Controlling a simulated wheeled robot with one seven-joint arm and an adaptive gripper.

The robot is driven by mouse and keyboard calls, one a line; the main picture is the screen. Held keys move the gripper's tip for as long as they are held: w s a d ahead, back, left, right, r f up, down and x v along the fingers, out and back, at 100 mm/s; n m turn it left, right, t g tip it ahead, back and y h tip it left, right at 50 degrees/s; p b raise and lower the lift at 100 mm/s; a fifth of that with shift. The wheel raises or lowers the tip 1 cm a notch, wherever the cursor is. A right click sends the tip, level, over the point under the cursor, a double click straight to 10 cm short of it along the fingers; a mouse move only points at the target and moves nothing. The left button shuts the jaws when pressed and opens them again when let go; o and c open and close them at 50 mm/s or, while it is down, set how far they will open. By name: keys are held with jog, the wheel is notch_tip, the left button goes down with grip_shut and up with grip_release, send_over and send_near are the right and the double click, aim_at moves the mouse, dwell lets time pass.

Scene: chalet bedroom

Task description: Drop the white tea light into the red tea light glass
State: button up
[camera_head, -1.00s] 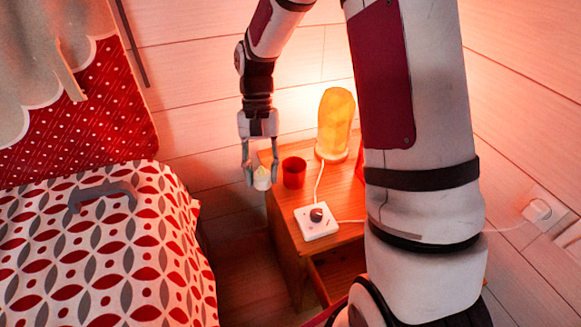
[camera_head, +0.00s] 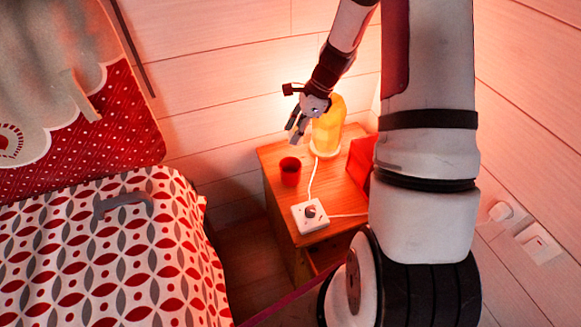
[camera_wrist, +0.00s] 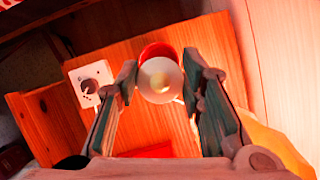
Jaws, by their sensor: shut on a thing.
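The white tea light (camera_wrist: 160,80) is between the fingertips of my gripper (camera_wrist: 158,88), which is shut on it. In the wrist view it overlaps the red tea light glass (camera_wrist: 155,48), whose rim shows behind it. In the head view the glass (camera_head: 290,178) stands upright on the wooden nightstand (camera_head: 335,205). My gripper (camera_head: 296,134) is above the glass there, tilted, with a visible gap between fingertips and rim. I cannot make out the tea light in the head view.
A glowing yellow-orange lamp (camera_head: 327,128) stands close behind my gripper. A white box with a dark knob (camera_head: 310,214) and its cord lie on the nightstand's front. A red object (camera_head: 359,160) is at the right, partly hidden by my arm. The bed (camera_head: 110,250) is left.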

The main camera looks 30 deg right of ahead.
jog(key=shift+d+f, duration=0.2)
notch_tip(320, 180, down, 6)
jog(key=b, duration=0.4)
jog(key=shift+r+b, duration=0.2)
jog(key=shift+b, duration=0.1)
jog(key=o, duration=1)
jog(key=shift+o, duration=0.2)
jog(key=shift+r, duration=0.1)
jog(key=v, duration=1.2)
jog(key=shift+a, duration=0.15)
